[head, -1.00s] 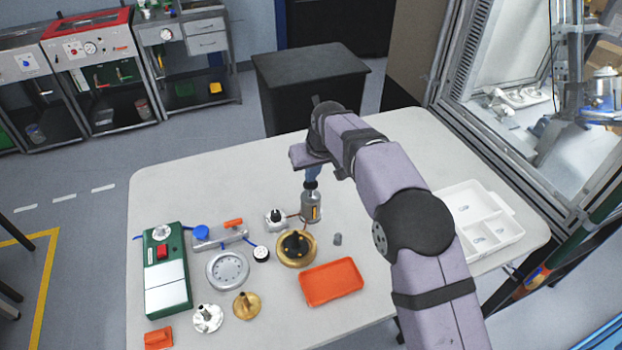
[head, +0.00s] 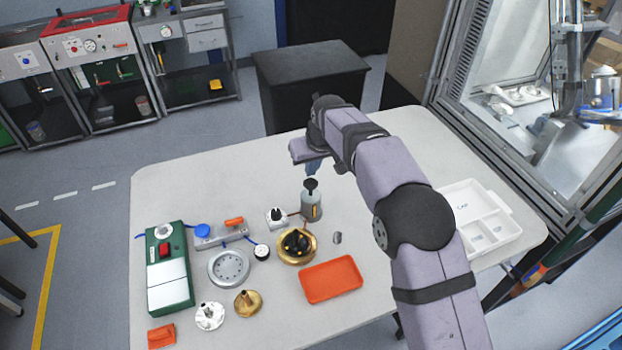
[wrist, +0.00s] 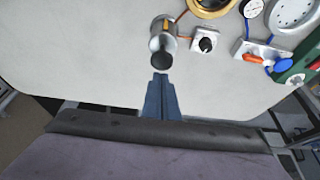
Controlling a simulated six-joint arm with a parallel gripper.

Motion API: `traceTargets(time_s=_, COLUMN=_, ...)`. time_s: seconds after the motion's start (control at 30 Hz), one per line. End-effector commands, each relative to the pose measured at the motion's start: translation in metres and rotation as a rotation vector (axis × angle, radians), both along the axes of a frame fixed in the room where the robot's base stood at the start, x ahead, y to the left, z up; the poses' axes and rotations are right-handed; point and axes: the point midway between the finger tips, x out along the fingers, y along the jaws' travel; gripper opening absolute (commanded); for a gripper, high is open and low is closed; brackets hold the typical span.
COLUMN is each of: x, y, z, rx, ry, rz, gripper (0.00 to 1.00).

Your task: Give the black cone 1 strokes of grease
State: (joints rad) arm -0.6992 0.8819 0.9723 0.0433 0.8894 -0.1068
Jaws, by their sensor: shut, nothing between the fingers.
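The black cone (head: 298,238) sits in a round gold holder (head: 285,258) at the middle of the table; dark lumps show around it, too small to make out clearly. Behind it stands a grey cylindrical pump can (head: 311,208) with a black knob (head: 311,184) on top. The can also shows in the wrist view (wrist: 163,29), with its black knob (wrist: 161,61) just beyond my fingertips. My gripper (head: 313,170) is shut and empty, above and slightly behind the knob. Its blue fingers (wrist: 160,80) appear apart from the knob. The gold holder is cut off in the wrist view.
A white switch box (head: 277,218) with a black knob stands left of the can, a small grey piece (head: 337,238) right of the gold holder. An orange tray (head: 331,280) lies in front, a green device (head: 168,270) at left, a white compartment tray (head: 470,222) at right.

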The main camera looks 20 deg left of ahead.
Motion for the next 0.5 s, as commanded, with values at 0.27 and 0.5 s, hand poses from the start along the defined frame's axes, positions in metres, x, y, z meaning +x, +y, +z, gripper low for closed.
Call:
traceTargets(time_s=0.27, x=0.0, y=0.0, z=0.021, rx=0.001, ry=-0.001, rz=0.0, gripper=0.0)
traceTargets(time_s=0.5, x=0.0, y=0.0, z=0.026, rx=0.0, ry=0.0, rz=0.0, gripper=0.0)
